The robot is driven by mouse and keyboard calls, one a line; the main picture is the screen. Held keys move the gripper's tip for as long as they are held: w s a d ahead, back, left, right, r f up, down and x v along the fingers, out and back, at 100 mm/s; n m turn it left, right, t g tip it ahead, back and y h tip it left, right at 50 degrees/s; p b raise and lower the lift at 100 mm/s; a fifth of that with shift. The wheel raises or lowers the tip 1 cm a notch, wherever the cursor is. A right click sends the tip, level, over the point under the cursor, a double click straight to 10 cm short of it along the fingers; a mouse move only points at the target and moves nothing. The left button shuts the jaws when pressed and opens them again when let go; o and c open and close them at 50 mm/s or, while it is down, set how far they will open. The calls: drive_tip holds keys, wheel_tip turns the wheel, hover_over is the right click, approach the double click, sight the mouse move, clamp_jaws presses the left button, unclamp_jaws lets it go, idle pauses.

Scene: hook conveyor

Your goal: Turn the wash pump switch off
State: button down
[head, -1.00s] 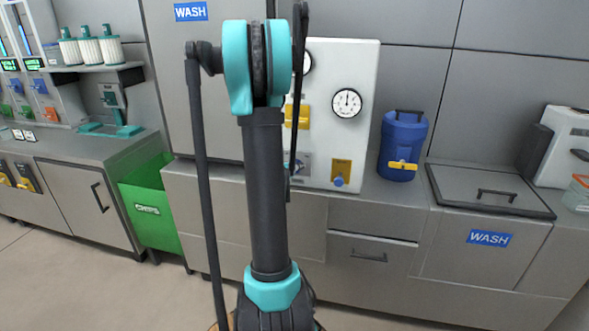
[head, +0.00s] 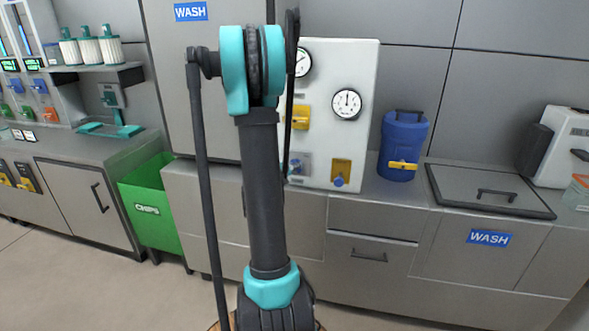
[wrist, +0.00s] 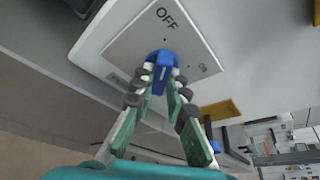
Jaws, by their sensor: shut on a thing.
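The wash pump switch shows in the wrist view as a blue knob (wrist: 161,59) on a pale square plate (wrist: 122,47) marked OFF at its top. My gripper (wrist: 162,79) is shut on this knob, with a finger on each side. The fingers partly cover the knob, so its exact turn is hard to tell. In the head view, a grey plate with a blue knob (head: 296,163) shows low on the white panel (head: 365,75), just right of my arm. My gripper is not clearly visible there.
A yellow plate with another blue knob (head: 339,180) is close to the right of the grey one. A yellow part (head: 301,117) and gauges (head: 346,104) are above. A blue container (head: 402,145) stands right of the panel, and a green bin (head: 150,205) is at left.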

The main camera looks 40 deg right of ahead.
drive_tip(key=shift+n+h, duration=0.4)
drive_tip(key=shift+n, duration=0.2)
drive_tip(key=c, duration=1.5)
unclamp_jaws()
drive_tip(key=shift+c, duration=0.2)
drive_tip(key=v, duration=1.2)
drive_tip(key=shift+w+r, duration=0.1)
